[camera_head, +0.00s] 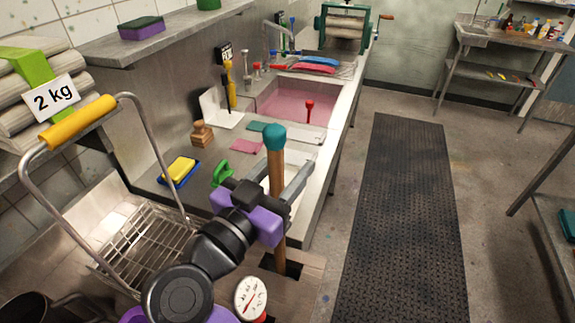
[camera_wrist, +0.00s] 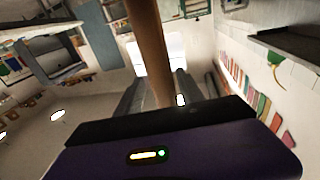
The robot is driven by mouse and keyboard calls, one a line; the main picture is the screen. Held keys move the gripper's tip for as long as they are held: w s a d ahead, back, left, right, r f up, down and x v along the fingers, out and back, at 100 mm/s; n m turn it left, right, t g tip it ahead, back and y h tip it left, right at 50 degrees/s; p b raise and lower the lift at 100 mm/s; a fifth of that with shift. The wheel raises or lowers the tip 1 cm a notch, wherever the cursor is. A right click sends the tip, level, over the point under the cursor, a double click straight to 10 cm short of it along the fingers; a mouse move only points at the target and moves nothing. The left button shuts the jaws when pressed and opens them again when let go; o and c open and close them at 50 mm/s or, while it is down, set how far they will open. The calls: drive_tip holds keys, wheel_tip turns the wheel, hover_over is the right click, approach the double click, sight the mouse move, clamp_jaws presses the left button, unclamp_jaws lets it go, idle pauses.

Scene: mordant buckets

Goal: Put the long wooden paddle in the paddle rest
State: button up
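The long wooden paddle (camera_head: 276,178) stands nearly upright in the head view, with a teal knob on its top end. My gripper (camera_head: 286,184) is shut on its shaft, below the knob. In the wrist view the shaft (camera_wrist: 150,45) runs between the two fingers (camera_wrist: 158,92). A brown wooden block with a dark square opening, seemingly the paddle rest (camera_head: 312,268), is low in the head view. The lower shaft comes down at the left side of that opening. Its bottom end is hidden, so I cannot tell whether it is inside the opening.
A round dial thermometer (camera_head: 250,297) is close to the lower shaft. A wire basket (camera_head: 150,238) with a yellow-gripped handle is at left. The counter holds a sink (camera_head: 290,104), a yellow sponge (camera_head: 180,171) and a green clip (camera_head: 222,173). A dark floor mat (camera_head: 405,220) lies clear at right.

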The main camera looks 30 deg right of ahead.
drive_tip(key=b+v, duration=0.3)
drive_tip(key=v, duration=0.9)
drive_tip(key=shift+r, duration=0.1)
